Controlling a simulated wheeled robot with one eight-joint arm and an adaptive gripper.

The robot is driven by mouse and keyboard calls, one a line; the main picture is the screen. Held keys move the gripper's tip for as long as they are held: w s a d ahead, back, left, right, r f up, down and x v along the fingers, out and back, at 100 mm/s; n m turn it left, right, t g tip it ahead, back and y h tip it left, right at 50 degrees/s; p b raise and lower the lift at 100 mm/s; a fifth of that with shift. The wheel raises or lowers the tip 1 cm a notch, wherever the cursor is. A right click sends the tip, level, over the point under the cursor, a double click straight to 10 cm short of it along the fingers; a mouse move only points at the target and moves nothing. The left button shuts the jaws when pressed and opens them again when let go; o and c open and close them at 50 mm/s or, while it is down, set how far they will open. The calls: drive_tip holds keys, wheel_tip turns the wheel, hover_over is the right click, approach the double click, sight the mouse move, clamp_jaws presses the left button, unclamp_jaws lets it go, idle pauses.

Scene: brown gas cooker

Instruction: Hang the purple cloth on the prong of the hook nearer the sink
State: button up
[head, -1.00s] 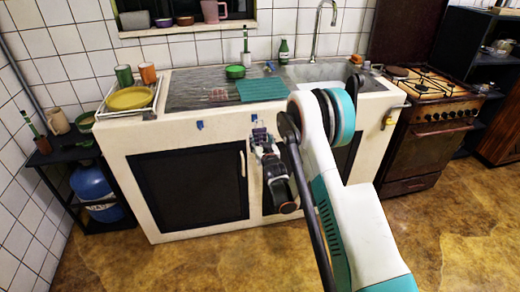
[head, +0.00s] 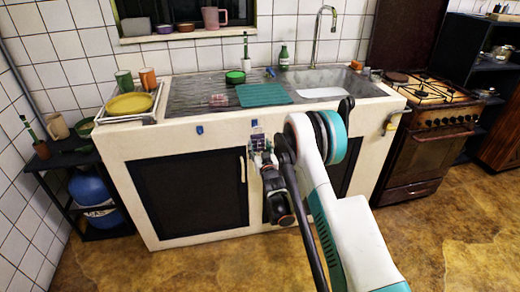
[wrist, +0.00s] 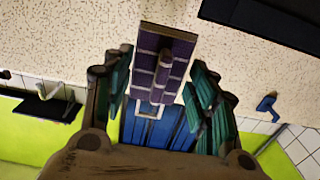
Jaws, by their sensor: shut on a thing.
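The purple cloth (wrist: 175,55), checked with pale lines, is between my gripper's fingers in the wrist view, close to the pale cabinet front. A small pale ring and blue striped material (wrist: 158,128) show at its lower end. My gripper (wrist: 160,95) is shut on the cloth; in the head view it (head: 260,146) is at the upper front of the cabinet, below the counter edge. One blue hook (head: 199,130) is on the cabinet front to the left; it also shows in the wrist view (wrist: 267,107).
The sink (head: 325,82) is at the counter's right. A teal mat (head: 263,94) and a green bowl (head: 235,77) lie on the counter. A dish rack with a yellow plate (head: 130,104) stands left. The cooker (head: 435,120) is at the right. Floor in front is free.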

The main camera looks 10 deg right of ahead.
sight(257, 142)
drive_tip(key=shift+w+f, duration=0.1)
drive_tip(key=shift+w, duration=2.15)
drive_tip(key=shift+w+f, duration=0.1)
drive_tip(key=shift+f, duration=0.4)
drive_tip(key=o, duration=1.2)
